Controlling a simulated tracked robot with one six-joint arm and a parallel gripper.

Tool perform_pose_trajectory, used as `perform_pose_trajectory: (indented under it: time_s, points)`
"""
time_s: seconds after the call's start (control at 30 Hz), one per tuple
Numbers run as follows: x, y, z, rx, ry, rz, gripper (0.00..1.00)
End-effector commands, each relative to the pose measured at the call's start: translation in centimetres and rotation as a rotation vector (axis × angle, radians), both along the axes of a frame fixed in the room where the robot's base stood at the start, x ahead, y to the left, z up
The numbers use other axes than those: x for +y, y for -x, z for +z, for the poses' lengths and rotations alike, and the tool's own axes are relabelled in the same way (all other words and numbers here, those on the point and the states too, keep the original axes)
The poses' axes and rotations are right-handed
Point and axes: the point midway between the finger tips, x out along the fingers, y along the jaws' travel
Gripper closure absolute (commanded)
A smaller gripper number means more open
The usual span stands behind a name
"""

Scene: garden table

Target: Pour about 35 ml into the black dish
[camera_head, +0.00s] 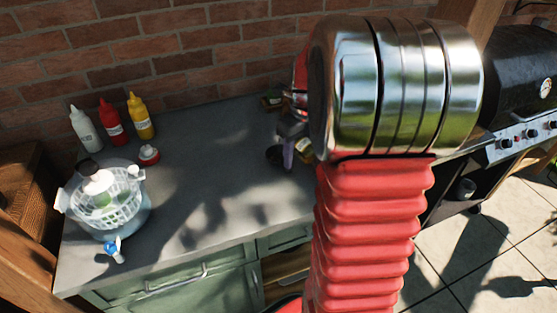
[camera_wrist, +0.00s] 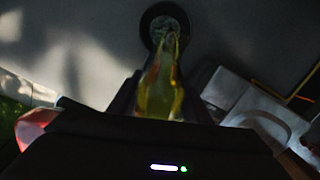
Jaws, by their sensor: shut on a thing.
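In the wrist view my gripper (camera_wrist: 160,92) is shut on a see-through bottle (camera_wrist: 158,98) with yellow-green contents. The bottle's narrow end points toward the black dish (camera_wrist: 148,14), and overlaps it in this view. The dish is round and dark with a greyish inside, and lies on the grey worktop. I cannot tell whether liquid is flowing or how much is in the dish. In the head view my arm covers much of this area. A dark shape (camera_head: 275,156) on the worktop there may be the dish.
A white bottle (camera_head: 85,130), a red bottle (camera_head: 110,122) and a yellow bottle (camera_head: 140,117) stand at the back left. A small red-and-white container (camera_head: 148,155) is near them. A white basket (camera_head: 117,207) is at the front left. The middle worktop (camera_head: 200,190) is clear. A grill (camera_head: 520,75) stands right.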

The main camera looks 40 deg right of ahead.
Motion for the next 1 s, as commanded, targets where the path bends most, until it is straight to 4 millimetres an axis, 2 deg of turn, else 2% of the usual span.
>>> perform_pose_trajectory:
  time_s: [1.0]
  points:
    - [-0.08,0.30,-0.08,0.030,0.002,0.001,0.86]
